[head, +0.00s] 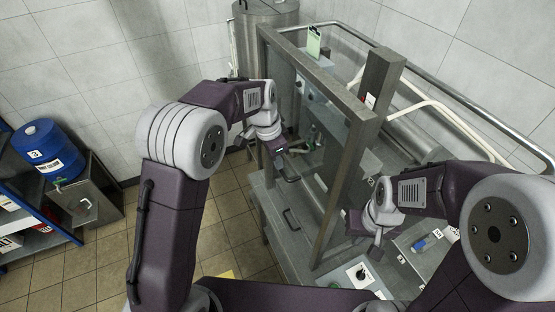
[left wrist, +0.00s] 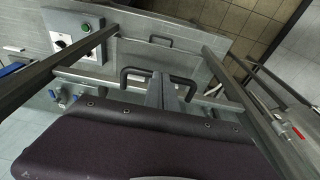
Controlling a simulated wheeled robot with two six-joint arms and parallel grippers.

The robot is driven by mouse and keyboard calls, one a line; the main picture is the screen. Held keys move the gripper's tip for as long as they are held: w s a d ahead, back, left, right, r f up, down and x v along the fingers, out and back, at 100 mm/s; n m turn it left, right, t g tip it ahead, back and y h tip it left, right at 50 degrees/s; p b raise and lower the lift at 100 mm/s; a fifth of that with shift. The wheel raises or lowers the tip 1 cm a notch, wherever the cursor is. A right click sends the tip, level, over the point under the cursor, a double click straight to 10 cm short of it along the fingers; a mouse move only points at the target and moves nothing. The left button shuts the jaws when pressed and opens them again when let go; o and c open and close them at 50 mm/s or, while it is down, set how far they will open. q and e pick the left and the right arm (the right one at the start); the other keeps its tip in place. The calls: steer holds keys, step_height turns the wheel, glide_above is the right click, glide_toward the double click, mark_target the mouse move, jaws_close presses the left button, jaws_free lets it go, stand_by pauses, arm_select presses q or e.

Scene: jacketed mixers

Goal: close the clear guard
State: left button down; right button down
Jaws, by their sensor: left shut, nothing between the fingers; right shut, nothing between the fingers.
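The clear guard (head: 328,140) is a see-through pane in a grey metal frame on the mixer stand, in the middle of the head view. Its frame bars also cross the left wrist view (left wrist: 231,82). A dark bar handle (left wrist: 128,77) runs beside and partly behind my left gripper's fingers. My left gripper (head: 284,170) is shut and empty at the guard; its fingers also show in the left wrist view (left wrist: 172,90). I cannot tell whether they touch the handle. My right gripper (head: 372,240) is shut and empty, low to the right of the guard's front post.
A grey cabinet with a pull handle (head: 291,219) stands below the guard. A control panel with a black knob (head: 361,274) is at the front. A blue drum (head: 48,150) and blue shelf stand at left. The tiled floor (head: 110,252) between is clear.

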arm_select(q)
steer(key=shift+f, duration=0.1)
arm_select(e)
steer(key=shift+f, duration=0.1)
